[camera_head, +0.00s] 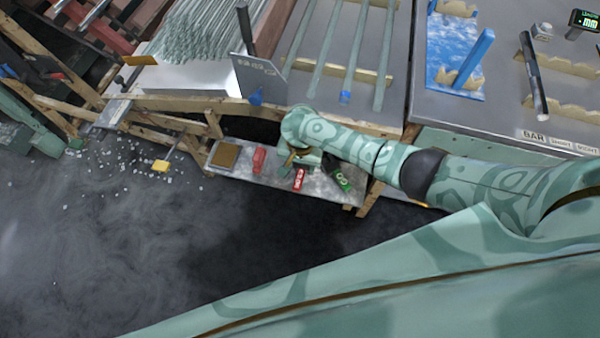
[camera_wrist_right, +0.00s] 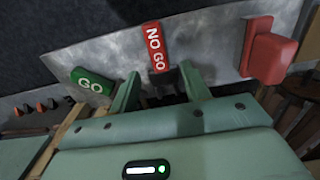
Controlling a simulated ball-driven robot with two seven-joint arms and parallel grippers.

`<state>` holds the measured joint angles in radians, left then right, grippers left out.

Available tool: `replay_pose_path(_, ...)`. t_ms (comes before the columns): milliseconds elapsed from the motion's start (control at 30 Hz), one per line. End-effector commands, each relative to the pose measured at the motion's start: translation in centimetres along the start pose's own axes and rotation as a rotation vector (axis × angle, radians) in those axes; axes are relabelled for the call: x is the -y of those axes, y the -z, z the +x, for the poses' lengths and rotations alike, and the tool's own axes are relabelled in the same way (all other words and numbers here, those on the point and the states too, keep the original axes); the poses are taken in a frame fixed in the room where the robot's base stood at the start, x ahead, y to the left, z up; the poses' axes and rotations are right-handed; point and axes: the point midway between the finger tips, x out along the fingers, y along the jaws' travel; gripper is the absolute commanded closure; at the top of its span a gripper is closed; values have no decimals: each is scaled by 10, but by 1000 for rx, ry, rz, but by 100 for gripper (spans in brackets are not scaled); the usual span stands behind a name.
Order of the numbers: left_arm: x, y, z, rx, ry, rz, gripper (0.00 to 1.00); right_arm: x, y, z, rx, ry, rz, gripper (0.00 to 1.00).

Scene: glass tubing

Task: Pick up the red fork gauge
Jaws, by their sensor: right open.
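The red fork gauge, marked NO GO, lies on a grey metal shelf (camera_head: 230,178); its red handle (camera_head: 299,179) shows below my right gripper (camera_head: 303,158) in the head view. In the right wrist view the red handle (camera_wrist_right: 154,46) lies just beyond the fingertips, and a dark part of the gauge runs back between the fingers. My right gripper (camera_wrist_right: 159,83) is open, one finger on each side of that dark part. I cannot tell whether the fingers touch it. My left gripper is not in view.
A green GO gauge (camera_head: 342,180) lies right of the red one and shows in the wrist view (camera_wrist_right: 90,80). A red block (camera_head: 258,160) stands to the left, also in the wrist view (camera_wrist_right: 268,52). A brown square (camera_head: 225,156) lies farther left. A bench with glass tubes (camera_head: 350,50) rises behind the shelf.

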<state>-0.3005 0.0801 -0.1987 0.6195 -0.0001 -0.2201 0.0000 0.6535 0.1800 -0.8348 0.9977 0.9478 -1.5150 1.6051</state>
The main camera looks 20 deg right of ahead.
Motion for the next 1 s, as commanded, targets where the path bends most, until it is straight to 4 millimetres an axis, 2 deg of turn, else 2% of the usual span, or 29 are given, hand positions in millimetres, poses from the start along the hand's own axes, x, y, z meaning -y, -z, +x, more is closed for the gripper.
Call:
replay_pose_path(33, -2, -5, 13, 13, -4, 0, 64, -2, -1, 19, 5, -5, 0, 53)
replay_pose_path(133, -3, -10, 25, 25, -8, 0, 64, -1, -1, 35, 5, -5, -1, 53)
replay_pose_path(200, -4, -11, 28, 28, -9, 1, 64, -1, -1, 39, 4, -3, -1, 53)
replay_pose_path(400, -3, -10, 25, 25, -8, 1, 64, 0, -1, 35, 0, 0, 0, 53)
replay_pose_path(433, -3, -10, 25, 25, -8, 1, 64, 0, -1, 35, 0, 0, 0, 58)
replay_pose_path(567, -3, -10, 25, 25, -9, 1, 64, 0, -1, 35, 0, -1, 0, 94)
replay_pose_path(600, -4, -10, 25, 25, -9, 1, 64, 0, -1, 35, 0, -1, 0, 100)
replay_pose_path(867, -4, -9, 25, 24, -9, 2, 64, -1, -1, 35, 1, -1, 0, 100)
replay_pose_path(1000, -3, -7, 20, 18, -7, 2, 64, 0, 0, 26, -1, 0, 0, 100)
